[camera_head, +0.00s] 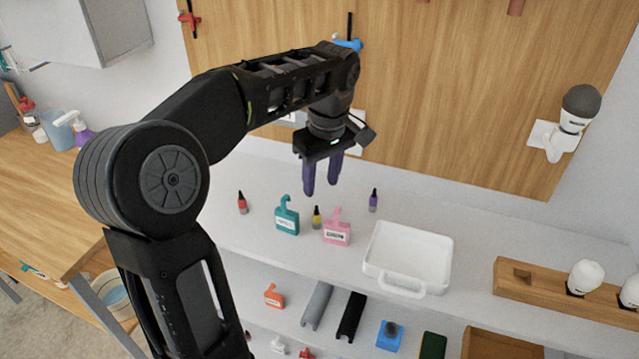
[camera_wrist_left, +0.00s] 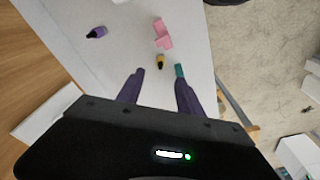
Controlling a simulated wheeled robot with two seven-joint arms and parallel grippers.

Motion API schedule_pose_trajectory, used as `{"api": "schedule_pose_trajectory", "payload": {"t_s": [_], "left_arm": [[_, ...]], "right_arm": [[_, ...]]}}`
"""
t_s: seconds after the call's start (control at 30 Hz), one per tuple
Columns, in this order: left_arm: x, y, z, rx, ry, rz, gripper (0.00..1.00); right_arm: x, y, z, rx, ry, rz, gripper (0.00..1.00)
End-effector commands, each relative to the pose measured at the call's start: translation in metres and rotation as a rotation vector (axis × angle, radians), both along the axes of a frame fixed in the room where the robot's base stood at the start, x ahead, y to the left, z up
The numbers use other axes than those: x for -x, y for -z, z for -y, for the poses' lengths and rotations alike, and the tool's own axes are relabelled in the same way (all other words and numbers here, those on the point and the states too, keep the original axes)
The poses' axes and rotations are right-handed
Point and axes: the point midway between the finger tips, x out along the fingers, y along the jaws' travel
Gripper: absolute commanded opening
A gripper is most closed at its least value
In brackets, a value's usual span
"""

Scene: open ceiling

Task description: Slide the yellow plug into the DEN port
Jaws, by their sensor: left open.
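The yellow plug (camera_head: 317,217), small with a dark end, stands on the white shelf between a teal tagged piece (camera_head: 287,218) and a pink tagged piece (camera_head: 337,230). It also shows in the left wrist view (camera_wrist_left: 160,63), just beyond the fingertips. My left gripper (camera_head: 322,188) points down above and behind the plug, apart from it. Its purple fingers are open and empty (camera_wrist_left: 160,78). A pale plate (camera_head: 358,118) on the wooden board is partly hidden behind my gripper. I cannot make out a DEN label or port on it. My right gripper is not in view.
A red plug (camera_head: 242,203) and a purple plug (camera_head: 373,200) stand on the same shelf. A white tray (camera_head: 408,252) sits right of the pink piece. A wooden block (camera_head: 540,292) holding white items is farther right. The wooden board rises behind my gripper.

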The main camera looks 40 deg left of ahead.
Motion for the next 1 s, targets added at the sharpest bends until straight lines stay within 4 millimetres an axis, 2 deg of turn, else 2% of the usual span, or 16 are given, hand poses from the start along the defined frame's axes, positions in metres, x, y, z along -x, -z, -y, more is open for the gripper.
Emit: {"api": "schedule_pose_trajectory", "payload": {"t_s": [0.03,0.07,0.33,0.6,1.0], "left_arm": [[0.0,0.022,0.0,0.003,-0.001,-0.006,0.43],[0.0,0.026,0.0,0.002,-0.001,-0.004,0.43],[-0.001,0.024,0.0,0.001,-0.001,-0.001,0.43],[-0.001,0.048,-0.003,0.001,-0.001,-0.002,0.43],[-0.001,0.055,-0.005,0.001,-0.001,-0.002,0.43]], "right_arm": [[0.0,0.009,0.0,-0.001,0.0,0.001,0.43],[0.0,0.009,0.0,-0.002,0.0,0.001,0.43],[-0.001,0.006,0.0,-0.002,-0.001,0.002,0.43],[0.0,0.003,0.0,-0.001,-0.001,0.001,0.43],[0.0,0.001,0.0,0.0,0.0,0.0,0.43]]}}
